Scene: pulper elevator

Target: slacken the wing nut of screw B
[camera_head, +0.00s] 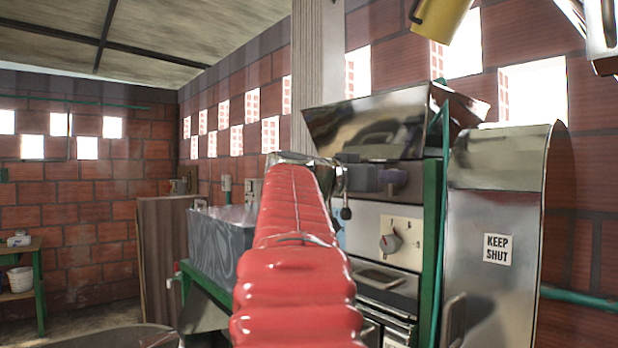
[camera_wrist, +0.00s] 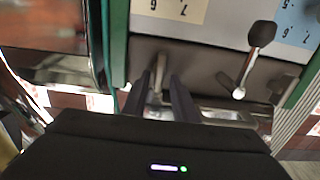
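In the wrist view my gripper (camera_wrist: 160,76) points at the dark front of the machine, beside a green post. Its two dark fingers stand apart, one on each side of a narrow metal piece (camera_wrist: 159,70), which looks like the wing nut seen edge-on. The fingers look open around it; contact is not clear. No letter B is readable. A lever with a black ball end (camera_wrist: 261,34) lies to the right of the fingers. In the head view my red-sleeved arm reaches to the machine, and the wing nut cannot be made out there.
A pale numbered plate (camera_wrist: 170,10) and a blue numbered plate (camera_wrist: 298,22) appear upside down in the wrist view. The head view shows a dial knob (camera_head: 390,243), a green post (camera_head: 433,225), a shiny hopper (camera_head: 375,128) and a metal cover marked KEEP SHUT (camera_head: 497,210).

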